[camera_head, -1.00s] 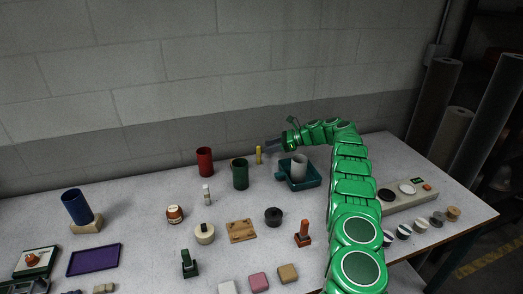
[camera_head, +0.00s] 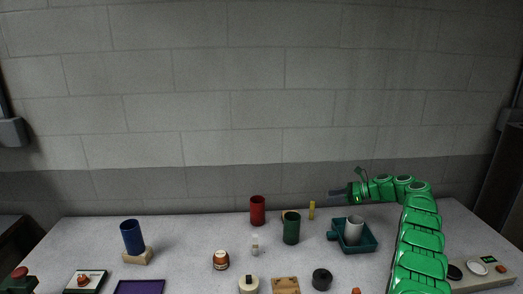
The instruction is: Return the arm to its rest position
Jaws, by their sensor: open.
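My green segmented arm rises at the right of the head view and bends left at the top. My gripper (camera_head: 338,193) is at its left end, small and dark, pointing left. It is open, with nothing seen between its fingers. It is in the air above the table (camera_head: 200,247), near the back wall. In the picture it lies just above a teal tray (camera_head: 368,246) holding a grey-white cup (camera_head: 354,229), and right of a thin yellow object (camera_head: 312,210).
A red cylinder (camera_head: 258,210) and a dark green cylinder (camera_head: 291,228) stand left of the gripper. A blue cylinder (camera_head: 132,237) tilts on a wooden block (camera_head: 138,257) at left. Small jars and a purple tray (camera_head: 139,287) lie in front. The wall (camera_head: 230,120) closes the back.

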